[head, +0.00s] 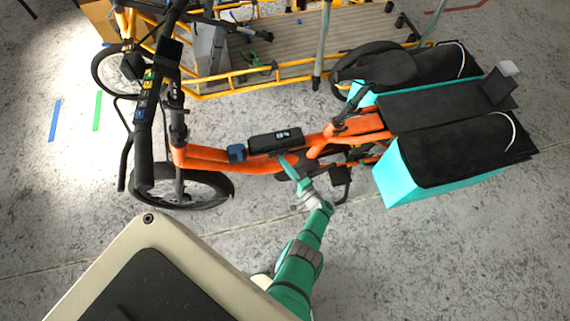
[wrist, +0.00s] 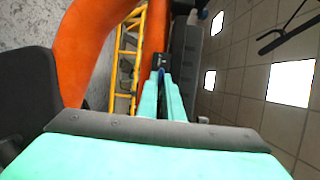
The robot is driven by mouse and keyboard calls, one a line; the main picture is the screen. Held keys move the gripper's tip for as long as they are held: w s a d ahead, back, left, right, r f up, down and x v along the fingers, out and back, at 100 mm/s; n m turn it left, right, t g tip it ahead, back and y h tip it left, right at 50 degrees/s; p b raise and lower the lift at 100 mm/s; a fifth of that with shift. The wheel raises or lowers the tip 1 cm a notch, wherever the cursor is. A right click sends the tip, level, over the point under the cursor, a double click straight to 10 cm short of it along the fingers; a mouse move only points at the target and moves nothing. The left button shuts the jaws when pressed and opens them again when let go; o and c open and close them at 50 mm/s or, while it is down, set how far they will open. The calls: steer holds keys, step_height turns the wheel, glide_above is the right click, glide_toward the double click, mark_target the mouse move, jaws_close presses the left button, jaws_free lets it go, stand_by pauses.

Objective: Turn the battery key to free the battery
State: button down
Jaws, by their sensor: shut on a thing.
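The battery (head: 275,141) is a black block with white markings on the orange bike's (head: 205,160) down tube. In the wrist view the battery (wrist: 187,55) is the dark block at upper centre, beside the orange tube. My gripper (head: 284,160) reaches the near side of the frame, just below the battery. In the wrist view its teal fingers (wrist: 161,80) are closed together on the small dark and blue key (wrist: 158,63). The key's lock and its turned angle are mostly hidden. In the head view the key is hidden by the fingers.
A blue block (head: 236,152) sits on the tube left of the battery. A crank and pedal (head: 340,176) hang right of my gripper. Turquoise and black panniers (head: 395,175) are at the rear. A yellow cargo bike (head: 260,75) stands behind. The near floor is open.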

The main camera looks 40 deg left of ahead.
steer(key=shift+s+a, duration=0.1)
steer(key=shift+a, duration=0.05)
steer(key=c, duration=1.9)
jaws_free()
steer(key=v, duration=1.1)
